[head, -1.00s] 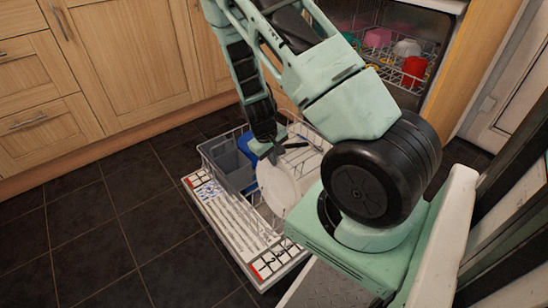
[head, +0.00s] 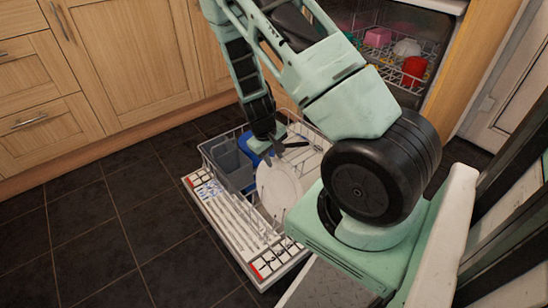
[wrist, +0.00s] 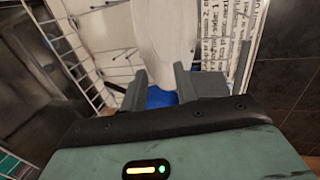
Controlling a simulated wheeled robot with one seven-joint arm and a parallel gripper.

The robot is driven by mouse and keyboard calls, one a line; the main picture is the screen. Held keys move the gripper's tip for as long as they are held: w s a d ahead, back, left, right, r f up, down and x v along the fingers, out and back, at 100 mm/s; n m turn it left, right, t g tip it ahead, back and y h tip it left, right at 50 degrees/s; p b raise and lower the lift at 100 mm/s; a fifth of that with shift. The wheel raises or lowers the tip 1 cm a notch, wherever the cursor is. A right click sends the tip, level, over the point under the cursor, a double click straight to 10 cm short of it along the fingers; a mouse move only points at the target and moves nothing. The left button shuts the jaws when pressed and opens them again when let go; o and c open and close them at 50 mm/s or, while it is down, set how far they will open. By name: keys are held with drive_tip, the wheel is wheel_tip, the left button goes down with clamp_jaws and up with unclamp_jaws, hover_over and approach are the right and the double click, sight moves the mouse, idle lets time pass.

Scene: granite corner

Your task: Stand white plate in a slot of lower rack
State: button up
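The white plate (head: 279,190) stands tilted in the lower rack (head: 222,192), on the pulled-out part of the dishwasher. Its exact slot cannot be made out. My gripper (head: 279,148) is just above the plate's upper edge. In the wrist view, the fingers of my gripper (wrist: 160,88) are apart with nothing held between them. The plate (wrist: 165,35) shows just beyond the fingertips there, apart from them as far as I can tell. The plate's lower edge is hidden among the wires.
A grey cutlery basket (head: 229,165) and a blue item (head: 258,150) sit in the rack beside the plate. The open dishwasher door (head: 225,225) lies beneath. The upper rack (head: 425,62) holds a red cup (head: 414,68) and other dishes. Dark floor at left is clear.

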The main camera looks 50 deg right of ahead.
drive_tip(key=p+v, duration=0.6)
drive_tip(key=v, duration=1)
